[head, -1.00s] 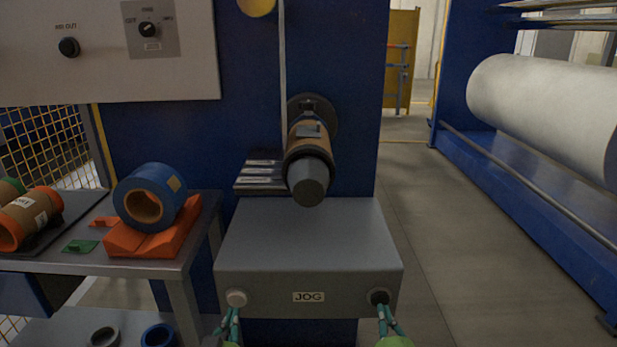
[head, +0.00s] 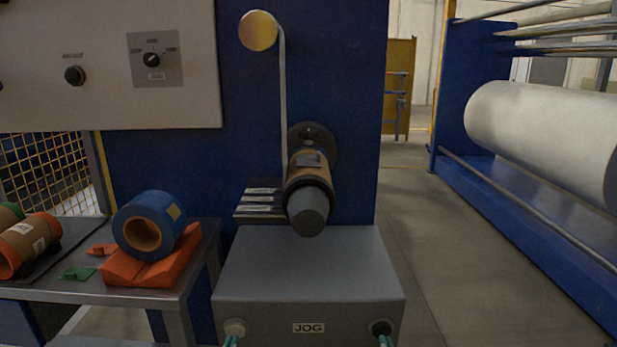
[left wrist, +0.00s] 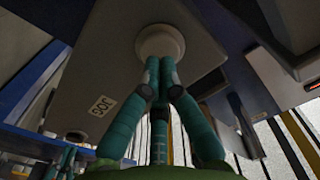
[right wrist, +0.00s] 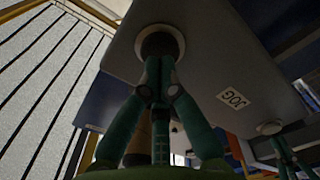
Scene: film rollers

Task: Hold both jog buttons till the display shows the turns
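The grey jog box (head: 310,262) has a JOG label (head: 308,328), a pale left button (head: 235,328) and a dark right button (head: 381,328). My left gripper (head: 230,341) has its green fingertips together against the pale button, as the left wrist view (left wrist: 160,68) shows. My right gripper (head: 385,341) has its fingertips together at the dark button, also in the right wrist view (right wrist: 158,70). The fingertips cover part of each button, so how far each is pressed I cannot tell. No turns display is visible.
A brown core (head: 303,172) sits on the shaft above the box, with a strip (head: 283,100) running up to a yellow roller (head: 258,31). A panel (head: 110,95) with knobs is upper left. A blue roll (head: 147,222) rests on an orange cradle (head: 150,268) on the left table.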

